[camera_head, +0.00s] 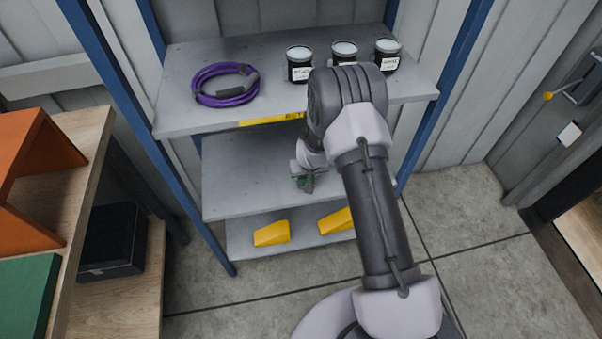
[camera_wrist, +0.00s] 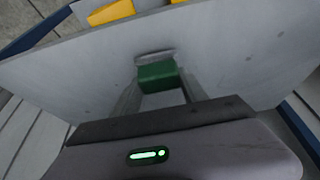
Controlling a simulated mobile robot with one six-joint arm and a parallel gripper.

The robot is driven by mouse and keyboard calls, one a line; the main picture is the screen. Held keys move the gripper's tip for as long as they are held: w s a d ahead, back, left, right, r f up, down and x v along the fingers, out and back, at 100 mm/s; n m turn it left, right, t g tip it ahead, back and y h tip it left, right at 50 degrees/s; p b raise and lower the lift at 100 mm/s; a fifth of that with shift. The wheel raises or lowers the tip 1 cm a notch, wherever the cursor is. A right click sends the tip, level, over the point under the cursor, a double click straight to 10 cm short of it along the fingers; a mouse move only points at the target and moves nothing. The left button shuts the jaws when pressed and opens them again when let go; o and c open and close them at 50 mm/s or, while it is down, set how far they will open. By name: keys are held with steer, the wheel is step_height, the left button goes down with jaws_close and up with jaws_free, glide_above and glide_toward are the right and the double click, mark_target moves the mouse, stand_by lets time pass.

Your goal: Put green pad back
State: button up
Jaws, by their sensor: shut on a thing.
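The green pad (camera_wrist: 158,76) is a small dark green block between my fingers in the wrist view. My gripper (camera_head: 305,184) is shut on it, just over the grey middle shelf (camera_head: 235,185) of the blue-post rack. In the head view only a bit of green shows at the fingertips; my arm and gripper hide the rest. I cannot tell whether the pad touches the shelf. The visible part of the middle shelf is bare.
The top shelf (camera_head: 195,117) above my gripper holds a purple cable coil (camera_head: 228,86) and dark jars (camera_head: 299,65). Yellow wedges (camera_head: 271,233) lie on the bottom shelf. A bench with an orange piece (camera_head: 30,150) and a green panel (camera_head: 25,290) stands at left.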

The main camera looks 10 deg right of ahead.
steer(key=shift+d+f, duration=0.15)
steer(key=shift+f, duration=0.65)
steer(key=shift+d+r, duration=0.15)
steer(key=shift+r, duration=0.1)
steer(key=o, duration=1.2)
steer(key=shift+f, duration=0.2)
